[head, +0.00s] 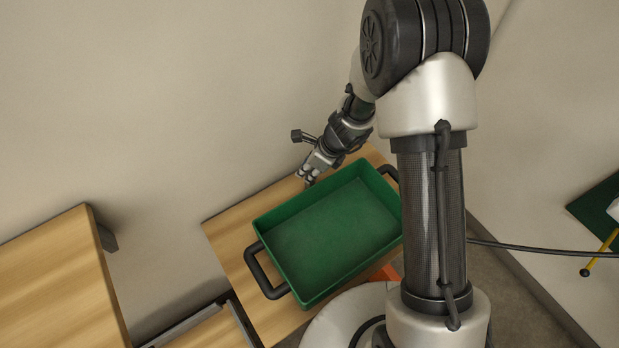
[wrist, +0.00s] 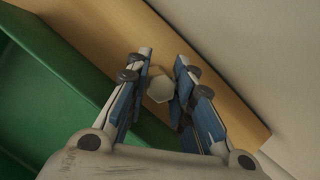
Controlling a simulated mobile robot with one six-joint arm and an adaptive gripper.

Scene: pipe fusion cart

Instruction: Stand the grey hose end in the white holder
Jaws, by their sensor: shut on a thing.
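My gripper (head: 308,180) is at the far edge of the wooden table, just behind the green tray. In the wrist view my gripper (wrist: 161,84) has its two blue-padded fingers around a pale, six-sided piece (wrist: 160,88), which I take for the grey hose end. Only its top face shows; its lower part is hidden, and I cannot tell whether it touches the table. I cannot make out the white holder for certain in either view.
A green tray (head: 262,229) with dark handles fills most of the small wooden table (head: 228,226). A wall rises close behind. Another wooden surface (head: 55,285) is at left. A green panel (head: 590,204) with a yellow rod (head: 602,252) is at far right.

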